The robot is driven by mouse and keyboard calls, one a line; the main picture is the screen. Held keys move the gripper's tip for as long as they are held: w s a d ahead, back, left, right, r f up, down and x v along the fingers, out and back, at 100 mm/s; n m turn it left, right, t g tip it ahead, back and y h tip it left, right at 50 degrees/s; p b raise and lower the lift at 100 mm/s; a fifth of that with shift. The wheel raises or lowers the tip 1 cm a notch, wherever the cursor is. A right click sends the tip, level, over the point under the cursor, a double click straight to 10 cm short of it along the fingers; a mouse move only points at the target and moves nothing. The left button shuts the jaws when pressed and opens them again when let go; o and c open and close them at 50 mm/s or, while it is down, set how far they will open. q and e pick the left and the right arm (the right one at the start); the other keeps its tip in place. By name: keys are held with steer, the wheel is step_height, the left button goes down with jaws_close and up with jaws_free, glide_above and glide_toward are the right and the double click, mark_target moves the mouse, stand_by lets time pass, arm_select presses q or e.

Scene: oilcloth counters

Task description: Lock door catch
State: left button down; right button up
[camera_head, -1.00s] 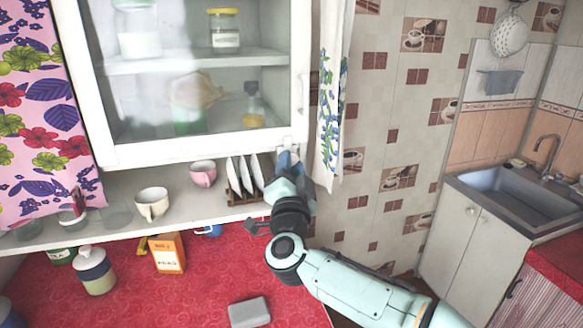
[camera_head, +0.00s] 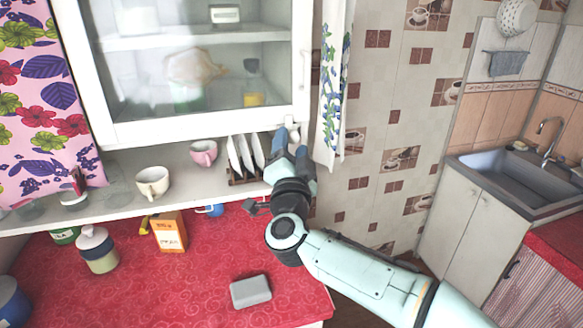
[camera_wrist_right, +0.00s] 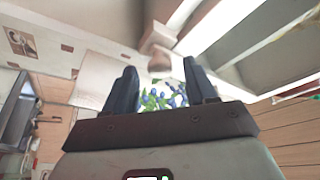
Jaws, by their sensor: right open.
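The white-framed glass cabinet door (camera_head: 200,128) appears shut. A small white catch (camera_head: 292,122) sits at its lower right corner; in the right wrist view a pale knob-like piece, probably this catch (camera_wrist_right: 158,45), shows beyond the fingertips. My right gripper (camera_head: 291,142) is open and empty just below the catch, its blue fingers pointing up. In the right wrist view the two dark fingers (camera_wrist_right: 160,75) stand apart, with the catch above the gap between them. I cannot tell how the catch is turned. My left gripper is not in view.
An open shelf (camera_head: 120,172) under the door holds cups and a plate rack (camera_head: 245,160), close left of my right gripper. A flowered curtain (camera_head: 330,90) hangs close on the right. The red counter (camera_head: 200,270) below carries a grey block (camera_head: 250,291) and an orange box (camera_head: 170,232).

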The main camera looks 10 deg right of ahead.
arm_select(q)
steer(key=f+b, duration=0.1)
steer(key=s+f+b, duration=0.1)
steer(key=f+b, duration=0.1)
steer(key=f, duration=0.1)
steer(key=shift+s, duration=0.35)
arm_select(e)
steer(key=v, duration=1.2)
steer(key=shift+s+f, duration=0.2)
steer(key=shift+s, duration=0.1)
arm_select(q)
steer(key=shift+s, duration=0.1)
